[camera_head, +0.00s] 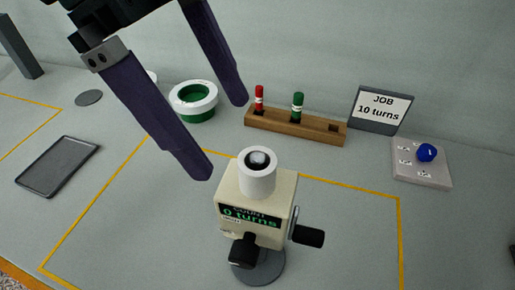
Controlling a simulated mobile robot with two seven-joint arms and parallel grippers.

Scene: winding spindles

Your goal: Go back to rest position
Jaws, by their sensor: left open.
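My left gripper (224,138) comes in from the upper left with its two dark purple fingers spread wide and nothing between them. Its fingertips hang above and a little left of the cream winding machine (257,192), apart from it. The winder has a white cylinder (258,175) on top, a display reading "0 turns", a black crank handle (308,237) on its right side and a round grey base. My right gripper is not in the picture.
A wooden rack (290,127) holds a red spindle (259,98) and a green spindle (297,106).

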